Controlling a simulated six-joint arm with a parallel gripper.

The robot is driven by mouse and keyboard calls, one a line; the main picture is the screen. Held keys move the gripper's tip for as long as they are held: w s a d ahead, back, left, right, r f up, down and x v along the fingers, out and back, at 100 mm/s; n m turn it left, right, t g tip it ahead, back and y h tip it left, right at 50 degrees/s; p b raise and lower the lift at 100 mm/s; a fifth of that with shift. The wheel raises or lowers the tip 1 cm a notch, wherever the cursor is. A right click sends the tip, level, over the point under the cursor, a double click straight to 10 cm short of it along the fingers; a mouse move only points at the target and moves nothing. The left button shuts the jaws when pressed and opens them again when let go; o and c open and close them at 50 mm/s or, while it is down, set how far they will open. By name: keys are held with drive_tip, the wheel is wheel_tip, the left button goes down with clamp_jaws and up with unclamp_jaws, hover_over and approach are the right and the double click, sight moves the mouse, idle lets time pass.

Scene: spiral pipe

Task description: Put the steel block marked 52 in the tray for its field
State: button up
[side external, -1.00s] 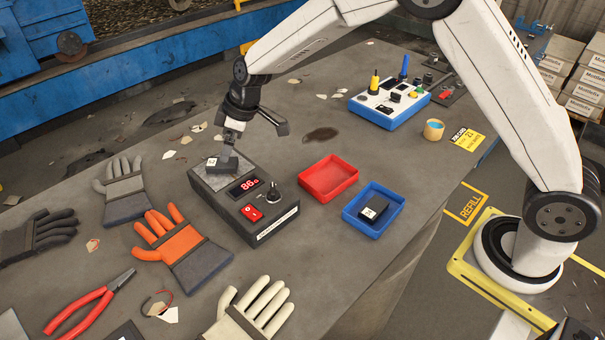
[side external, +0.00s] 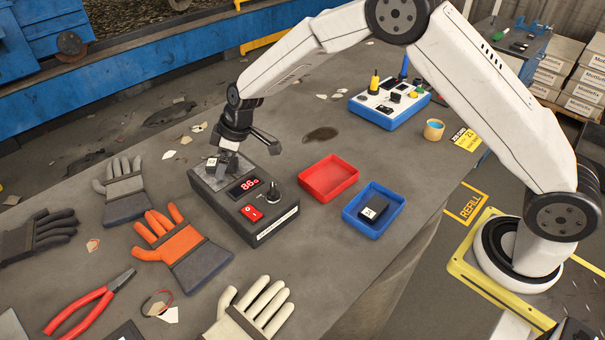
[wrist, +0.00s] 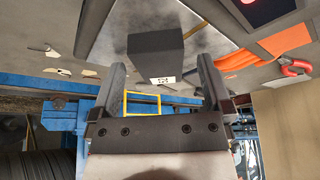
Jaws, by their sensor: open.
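A dark steel block (wrist: 155,48) with a small white label sits on the metal plate of the scale (side external: 262,226). The label is too small to read surely. In the side view the block (side external: 211,162) is partly hidden by my gripper. My gripper (wrist: 160,72) is open, with one finger on each side of the block in the wrist view; I cannot tell whether either touches it. The side view shows my gripper (side external: 226,160) low over the plate. The red tray (side external: 328,190) is empty. The blue tray (side external: 352,214) holds another dark block (side external: 372,208) with a white label.
The scale has a red lit display (side external: 249,184). Several gloves lie at left, including an orange one (side external: 175,243), with red pliers (side external: 92,302) in front. A blue-and-white control box (side external: 388,102) and a small cup (side external: 433,129) stand behind the trays. Bare table separates scale and trays.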

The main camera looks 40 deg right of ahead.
idle(0.4)
clamp_jaws()
drive_tip(key=shift+r, duration=0.1)
drive_tip(key=shift+w+r, duration=0.1)
drive_tip(key=shift+r, duration=0.65)
drive_tip(key=s+d+r, duration=0.3)
drive_tip(key=s+r, duration=0.8)
drive_tip(key=s, duration=0.2)
drive_tip(key=shift+s+d+r, duration=0.15)
drive_tip(key=shift+s+r, duration=0.05)
drive_tip(key=shift+s, duration=0.15)
